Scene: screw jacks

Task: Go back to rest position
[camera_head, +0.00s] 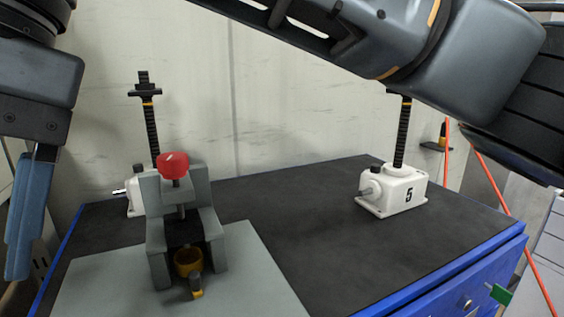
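My gripper (20,265) hangs at the left edge, pointing down, with blue fingers below a dark grey body. It is seen from the side and the fingers overlap, so its opening is unclear. No object shows in it. A white screw jack marked 5 (398,190) stands upright at the right of the table, its black threaded spindle rising behind my arm. A second white screw jack (135,191) stands at the back left, with a tall black spindle. It is partly hidden by a grey fixture (212,226) with a red knob (173,165).
The fixture stands on a grey plate (255,285) at the front left of the black-topped blue table (300,215). A brass-coloured cup (188,262) sits in the fixture. The table's middle is clear. A pale wall (270,110) stands behind. My arm spans the top right.

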